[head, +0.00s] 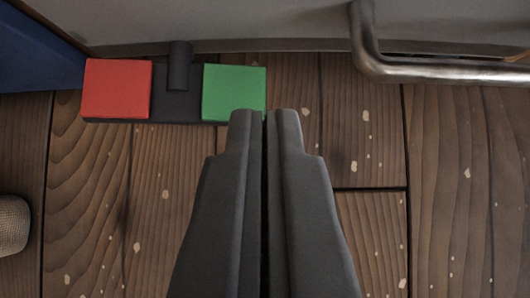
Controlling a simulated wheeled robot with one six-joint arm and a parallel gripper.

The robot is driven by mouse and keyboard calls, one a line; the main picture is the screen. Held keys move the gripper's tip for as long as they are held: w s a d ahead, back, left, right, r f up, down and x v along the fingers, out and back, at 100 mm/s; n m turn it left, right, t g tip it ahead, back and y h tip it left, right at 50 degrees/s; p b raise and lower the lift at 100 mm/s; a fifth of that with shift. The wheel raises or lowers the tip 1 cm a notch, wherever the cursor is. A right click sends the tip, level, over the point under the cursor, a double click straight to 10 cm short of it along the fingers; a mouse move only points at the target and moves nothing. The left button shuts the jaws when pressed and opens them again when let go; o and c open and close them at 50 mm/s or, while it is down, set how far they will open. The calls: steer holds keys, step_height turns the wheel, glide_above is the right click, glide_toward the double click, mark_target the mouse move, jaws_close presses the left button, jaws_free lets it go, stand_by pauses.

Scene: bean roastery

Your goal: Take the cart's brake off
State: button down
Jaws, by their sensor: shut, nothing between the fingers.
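The cart's brake pedal unit shows at the upper left in the head view. It has a red pad (116,89) on the left and a green pad (234,92) on the right. A dark bar with a short upright post (180,66) joins them. The cart's grey lower edge (270,46) runs just behind. My gripper (264,116) is shut and empty, pointing away from me. Its fingertips overlap the green pad's lower right corner in the picture. I cannot tell whether they touch it.
A bent metal tube (385,66) runs along the cart at the upper right. A blue surface (35,55) stands at the upper left. A rounded woven-looking thing (12,225) is at the left edge. The plank floor (450,200) is clear at right.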

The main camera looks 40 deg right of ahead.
steer(key=shift+v, duration=1.4)
steer(key=shift+s+d, duration=0.1)
steer(key=shift+s, duration=0.05)
